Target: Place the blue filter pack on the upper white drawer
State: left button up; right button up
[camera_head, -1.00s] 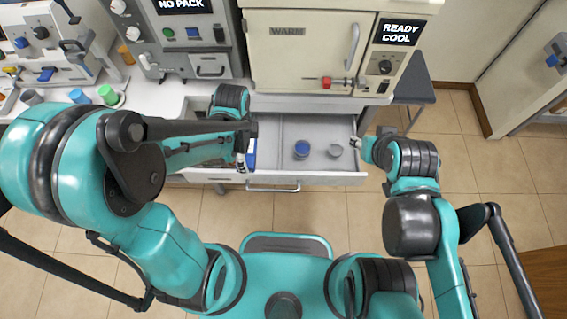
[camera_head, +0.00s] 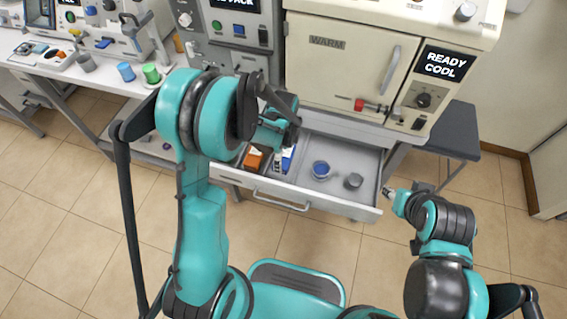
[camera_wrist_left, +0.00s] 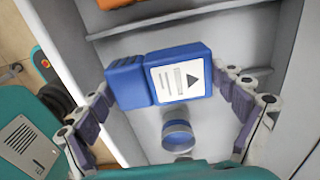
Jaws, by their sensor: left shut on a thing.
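The blue filter pack (camera_wrist_left: 182,75), with a white label and a black arrow, is between the fingertips of my left gripper (camera_wrist_left: 165,85) in the left wrist view. My left gripper is shut on it, over the open pale drawer (camera_head: 340,198). In the head view, the pack (camera_head: 288,158) shows as a small blue and white piece, partly hidden by my left arm. I cannot tell whether it touches the drawer floor. My right gripper (camera_head: 391,193) is beside the drawer's right front corner, too small to read its fingers.
A blue-topped round container (camera_head: 320,170) and a grey one (camera_head: 353,181) stand in the drawer. An orange item (camera_head: 253,159) is at its left. The cream oven (camera_head: 345,65) stands above.

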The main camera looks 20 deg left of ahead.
aim_at(283, 161)
pick_arm(q)
jog(key=shift+w+a+f, duration=0.2)
jog(key=shift+f, duration=0.3)
notch_tip(283, 161, down, 3)
jog(key=shift+f+b, duration=0.2)
jog(key=shift+b, duration=0.8)
jog(key=shift+f, duration=0.1)
jog(key=o, duration=0.9)
